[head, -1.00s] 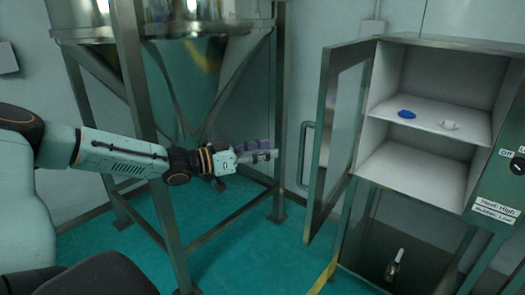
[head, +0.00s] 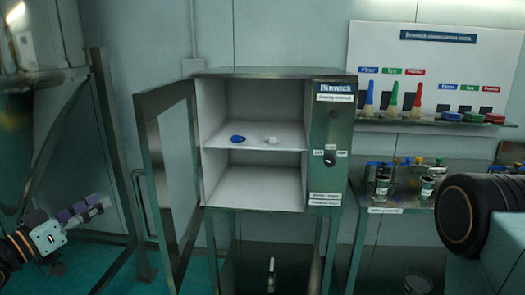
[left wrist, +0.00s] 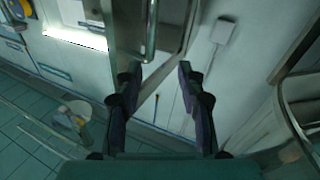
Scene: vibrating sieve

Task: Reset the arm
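My left gripper (head: 84,211) is at the lower left of the head view, in front of the steel frame and left of the cabinet's open door. In the left wrist view its two fingers (left wrist: 158,85) stand apart with nothing between them. A steel bar and the pale wall show beyond the fingertips. Part of my right arm (head: 465,215) shows at the right edge of the head view. My right gripper is out of view.
A steel cabinet (head: 330,230) stands in the middle with its glass door (head: 178,165) swung open to the left. A blue item (head: 237,139) and a white item (head: 272,140) lie on its upper shelf. A bench (head: 385,205) with jars and a wall board (head: 432,75) are at the right.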

